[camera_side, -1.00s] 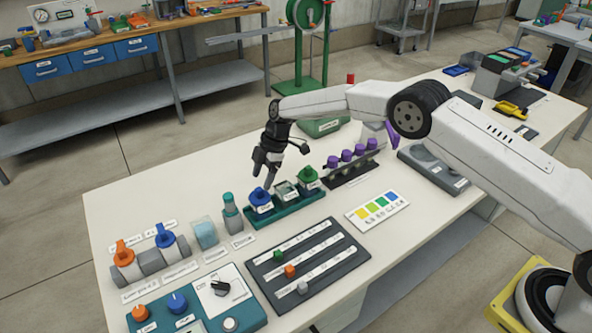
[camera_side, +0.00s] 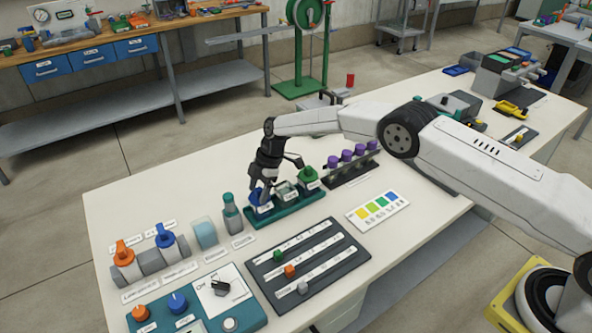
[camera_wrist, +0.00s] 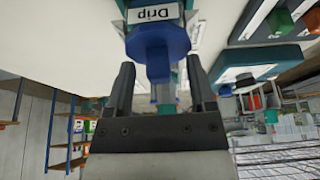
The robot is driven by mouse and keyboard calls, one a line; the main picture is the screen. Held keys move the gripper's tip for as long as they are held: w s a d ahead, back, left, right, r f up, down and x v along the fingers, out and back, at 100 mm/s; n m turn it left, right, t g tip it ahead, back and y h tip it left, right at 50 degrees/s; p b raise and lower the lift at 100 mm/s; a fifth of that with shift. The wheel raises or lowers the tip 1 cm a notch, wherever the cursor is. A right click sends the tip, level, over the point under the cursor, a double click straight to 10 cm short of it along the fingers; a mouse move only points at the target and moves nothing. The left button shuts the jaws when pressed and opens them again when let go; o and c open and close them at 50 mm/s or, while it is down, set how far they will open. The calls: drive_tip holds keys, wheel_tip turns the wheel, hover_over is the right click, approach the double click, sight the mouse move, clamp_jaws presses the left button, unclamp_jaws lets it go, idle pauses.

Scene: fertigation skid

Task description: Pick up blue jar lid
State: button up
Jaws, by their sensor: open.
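The blue jar lid (camera_wrist: 158,45) sits on a jar with a white "Drip" label (camera_wrist: 153,15) in the wrist view. In the side view this jar (camera_side: 261,206) is the left one in a teal rack (camera_side: 285,212), and its lid is largely hidden behind my gripper. My gripper (camera_side: 262,192) points down over the lid. In the wrist view its two fingers (camera_wrist: 160,78) are apart, one on each side of the lid's narrow knob. I cannot tell whether either finger touches it.
A clear-lidded jar (camera_side: 288,191) and a green-lidded jar (camera_side: 308,176) stand close to the right in the same rack. A teal-capped bottle (camera_side: 231,212) stands just left. A slider panel (camera_side: 305,262) lies in front. Purple-capped vials (camera_side: 347,158) stand behind right.

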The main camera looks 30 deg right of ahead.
sight(259, 189)
clamp_jaws()
drive_tip(key=shift+r, duration=0.1)
drive_tip(key=shift+r, duration=1.6)
drive_tip(key=shift+s+d+r, duration=0.15)
drive_tip(key=shift+s+r, duration=0.55)
drive_tip(key=shift+r, duration=0.1)
drive_tip(key=s+d+r, duration=0.3)
drive_tip(key=s+r, duration=0.5)
drive_tip(key=s, duration=0.4)
drive_tip(key=shift+s, duration=0.1)
